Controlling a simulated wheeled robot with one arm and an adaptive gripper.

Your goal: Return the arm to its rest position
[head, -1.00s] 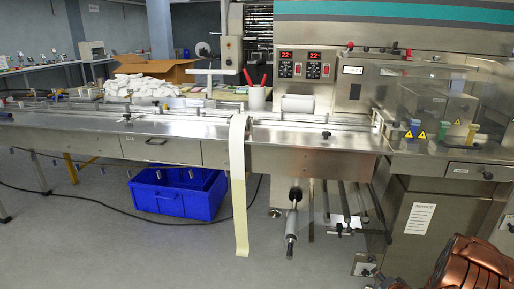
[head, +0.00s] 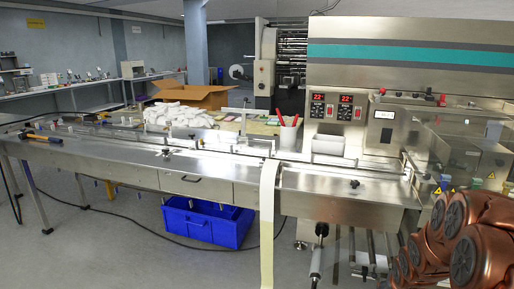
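My arm (head: 462,243) shows as copper-brown rounded links at the lower right of the head view, in front of the right end of the flow wrapper. The links look folded close together. My gripper is not visible in this view, so its fingers and anything in them are hidden. The flow wrapper (head: 225,170) is a long steel machine with a control panel (head: 338,106) showing red digits.
A pale film strip (head: 267,225) hangs over the machine's front edge. A blue crate (head: 207,222) stands on the floor beneath. White packets (head: 180,115) and a cardboard box (head: 190,94) lie behind. A yellow-handled tool (head: 40,137) rests at the far left.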

